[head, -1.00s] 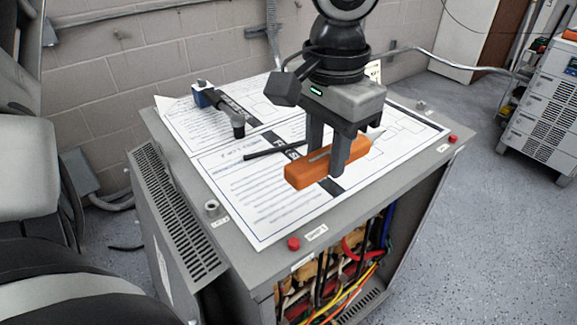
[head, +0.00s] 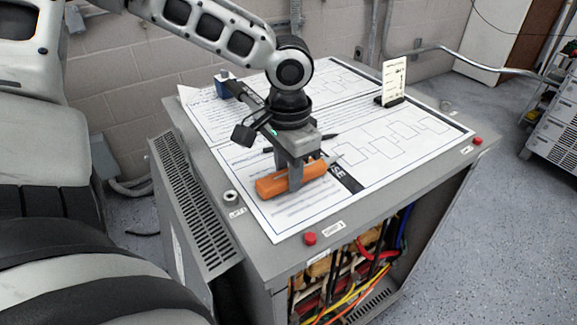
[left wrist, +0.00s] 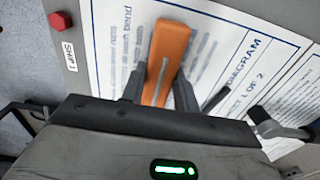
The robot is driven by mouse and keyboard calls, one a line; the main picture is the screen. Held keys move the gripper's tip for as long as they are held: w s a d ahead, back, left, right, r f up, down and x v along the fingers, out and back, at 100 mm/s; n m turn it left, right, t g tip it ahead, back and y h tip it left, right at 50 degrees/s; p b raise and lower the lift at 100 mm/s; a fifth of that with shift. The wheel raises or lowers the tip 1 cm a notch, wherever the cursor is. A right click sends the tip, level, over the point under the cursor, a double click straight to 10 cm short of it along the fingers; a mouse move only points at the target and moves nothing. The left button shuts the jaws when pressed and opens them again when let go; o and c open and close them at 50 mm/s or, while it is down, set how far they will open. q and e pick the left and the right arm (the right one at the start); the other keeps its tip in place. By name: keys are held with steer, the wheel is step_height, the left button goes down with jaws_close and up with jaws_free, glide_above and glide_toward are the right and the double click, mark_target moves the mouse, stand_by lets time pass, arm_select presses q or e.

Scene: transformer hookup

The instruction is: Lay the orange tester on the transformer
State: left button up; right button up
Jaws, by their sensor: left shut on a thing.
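In the left wrist view the tester (left wrist: 166,52) stands between the two dark fingers (left wrist: 158,88). My right gripper is not in view.
Diagram sheets (head: 385,150) cover most of the cabinet top. A black pen lies behind the gripper. A blue-ended hammer-like tool (head: 224,84) lies at the back left, and a white card in a black stand (head: 393,80) is at the back. Red caps (head: 310,238) mark the front corners.

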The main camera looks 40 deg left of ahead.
arm_select(q)
steer(key=shift+f, duration=0.2)
steer(key=o, duration=1)
steer(key=shift+c, duration=0.2)
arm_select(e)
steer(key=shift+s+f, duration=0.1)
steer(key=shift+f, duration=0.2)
arm_select(q)
steer(key=shift+f+b, duration=0.1)
steer(key=shift+b, duration=0.5)
steer(key=r, duration=0.2)
steer(key=r+p, duration=0.1)
steer(key=r, duration=0.4)
steer(key=shift+w+r+p, duration=0.25)
steer(key=shift+w+p, duration=0.05)
steer(key=shift+w, duration=0.05)
step_height(320, 180, up, 9)
steer(key=p, duration=0.1)
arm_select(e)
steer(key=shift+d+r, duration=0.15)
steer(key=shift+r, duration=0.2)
arm_select(q)
steer(key=shift+s+f, duration=0.15)
steer(key=shift+f, duration=0.05)
